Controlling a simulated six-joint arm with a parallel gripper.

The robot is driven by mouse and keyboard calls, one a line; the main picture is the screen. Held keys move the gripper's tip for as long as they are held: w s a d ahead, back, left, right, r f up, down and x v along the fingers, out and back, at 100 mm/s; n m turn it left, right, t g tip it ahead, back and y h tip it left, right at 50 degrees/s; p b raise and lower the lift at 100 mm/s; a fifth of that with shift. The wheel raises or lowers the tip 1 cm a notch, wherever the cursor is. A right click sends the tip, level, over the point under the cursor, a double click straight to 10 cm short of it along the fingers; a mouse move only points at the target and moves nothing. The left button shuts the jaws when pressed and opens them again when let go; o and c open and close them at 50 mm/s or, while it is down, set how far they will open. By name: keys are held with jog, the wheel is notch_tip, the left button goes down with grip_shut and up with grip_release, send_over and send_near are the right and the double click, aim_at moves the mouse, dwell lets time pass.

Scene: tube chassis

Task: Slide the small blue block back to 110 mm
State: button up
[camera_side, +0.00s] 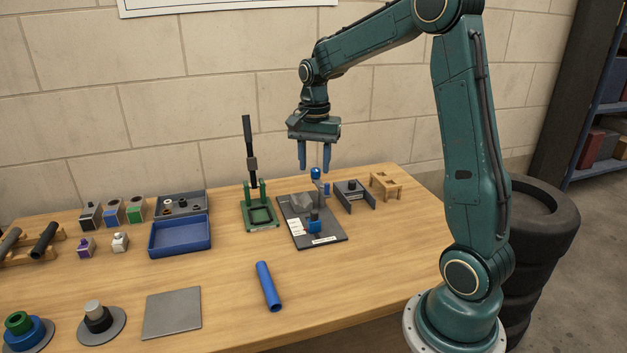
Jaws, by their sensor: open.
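A small blue block (314,227) with a dark knob on top sits near the front of a dark base plate (333,234). White labels lie on the plate beside and in front of it; their markings are too small to read. A grey rounded piece (301,202) is behind the block, and a thin post with a blue ball (316,173) rises at the back. My gripper (314,166) points down, open and empty, with its blue fingers apart. It is high above the back of the plate, with the ball showing just below the fingertips; I cannot tell the depth gap.
A green press (261,222) with a tall black lever stands left of the plate. A grey bracket (353,196) and a wooden stand (386,184) are to the right. A blue tube (268,286) lies in front. A blue tray (180,236) is further left. The right front of the table is clear.

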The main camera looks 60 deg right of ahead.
aim_at(314, 211)
notch_tip(314, 211, down, 13)
jog(key=shift+f, duration=0.15)
dwell(0.5)
grip_shut()
